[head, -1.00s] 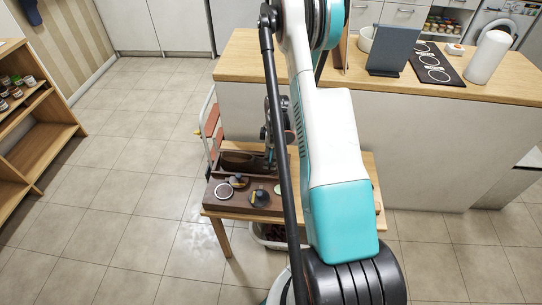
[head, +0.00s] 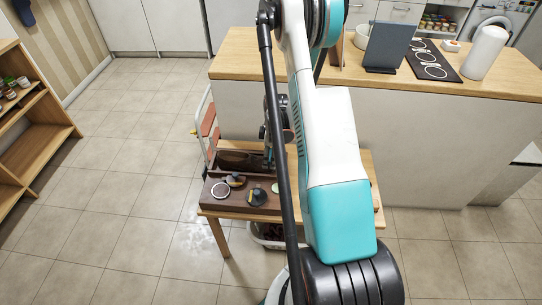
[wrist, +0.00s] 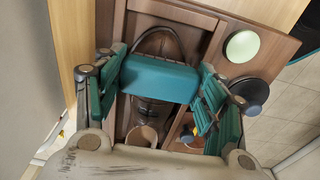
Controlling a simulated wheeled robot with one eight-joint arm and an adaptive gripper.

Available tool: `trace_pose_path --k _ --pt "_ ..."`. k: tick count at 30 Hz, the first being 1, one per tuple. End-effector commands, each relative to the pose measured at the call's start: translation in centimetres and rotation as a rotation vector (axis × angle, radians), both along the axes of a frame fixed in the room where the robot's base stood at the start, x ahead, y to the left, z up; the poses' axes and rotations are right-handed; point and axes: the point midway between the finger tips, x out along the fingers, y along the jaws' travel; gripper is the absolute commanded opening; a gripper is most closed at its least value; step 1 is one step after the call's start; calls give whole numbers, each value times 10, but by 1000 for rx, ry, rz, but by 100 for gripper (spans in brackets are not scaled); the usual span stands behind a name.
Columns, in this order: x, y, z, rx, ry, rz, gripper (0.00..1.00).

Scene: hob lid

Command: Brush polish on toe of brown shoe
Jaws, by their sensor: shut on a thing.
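The brown shoe (head: 235,157) lies in the rear compartment of a dark wooden box (head: 212,206). In the wrist view the shoe (wrist: 158,45) is directly below my gripper, its upper part showing beyond the middle finger. My gripper (wrist: 160,95) has its teal fingers closed in over the shoe. A pale, round-ended piece (wrist: 142,134), which looks like a brush handle, shows between them. The rest of the held thing is hidden, and I cannot tell whether it touches the shoe. In the head view my arm hides most of the gripper (head: 268,158).
The box's front carries an open round tin (head: 220,190), two dark round items with yellowish parts (head: 235,180) (head: 257,196) and a pale green disc (wrist: 242,46). The box stands on a small wooden table (head: 210,214). A wooden counter (head: 235,70) stands close behind; open floor lies left.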

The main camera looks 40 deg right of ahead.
Motion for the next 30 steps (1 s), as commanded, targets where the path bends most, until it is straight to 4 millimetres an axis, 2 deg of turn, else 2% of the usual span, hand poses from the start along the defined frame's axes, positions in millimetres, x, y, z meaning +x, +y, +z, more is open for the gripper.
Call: trace_pose_path --k 6,17,30 --pt "7 6 -1 0 0 -2 46" --pt "-6 -6 -4 0 0 -2 46" --pt "7 6 -4 1 -1 -1 46"
